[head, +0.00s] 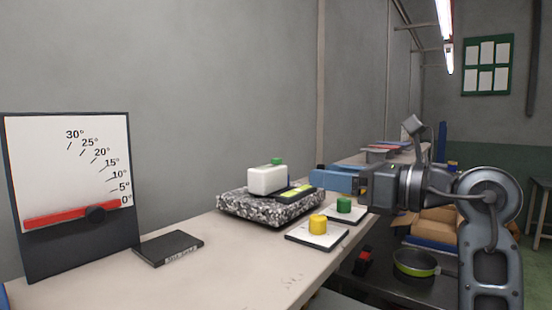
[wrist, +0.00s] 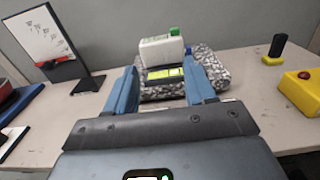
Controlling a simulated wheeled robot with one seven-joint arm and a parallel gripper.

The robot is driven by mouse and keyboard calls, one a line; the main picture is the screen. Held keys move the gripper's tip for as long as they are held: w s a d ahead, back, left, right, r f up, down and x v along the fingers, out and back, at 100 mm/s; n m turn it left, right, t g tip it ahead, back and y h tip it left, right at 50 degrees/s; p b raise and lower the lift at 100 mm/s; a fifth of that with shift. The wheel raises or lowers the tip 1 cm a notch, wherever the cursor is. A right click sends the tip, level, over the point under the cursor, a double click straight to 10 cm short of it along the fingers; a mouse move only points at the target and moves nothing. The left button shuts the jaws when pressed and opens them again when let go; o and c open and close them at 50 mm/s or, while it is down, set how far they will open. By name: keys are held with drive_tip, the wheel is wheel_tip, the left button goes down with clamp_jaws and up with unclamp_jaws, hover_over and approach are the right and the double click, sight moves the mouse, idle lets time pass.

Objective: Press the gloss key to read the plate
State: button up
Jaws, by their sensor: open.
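A white gloss meter (head: 267,180) stands on a speckled granite slab (head: 262,213), with a green key (head: 278,161) on its top. A dark strip with a yellow-green display (head: 298,191) lies in front of it; no reading is legible. In the wrist view the meter (wrist: 160,50), green key (wrist: 174,31) and display (wrist: 165,73) appear ahead, between the fingertips. My gripper (head: 320,178) is open and empty, its blue fingers (wrist: 160,68) apart. It is to the right of the meter in the head view, apart from the key.
A yellow button (head: 318,225) and a green button (head: 344,204) sit on white pads beside the slab. A black box (head: 168,248) and an angle dial board (head: 70,185) stand left. In the wrist view, a red-topped yellow box (wrist: 300,85) is at right.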

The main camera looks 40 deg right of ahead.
clamp_jaws()
idle(1.0)
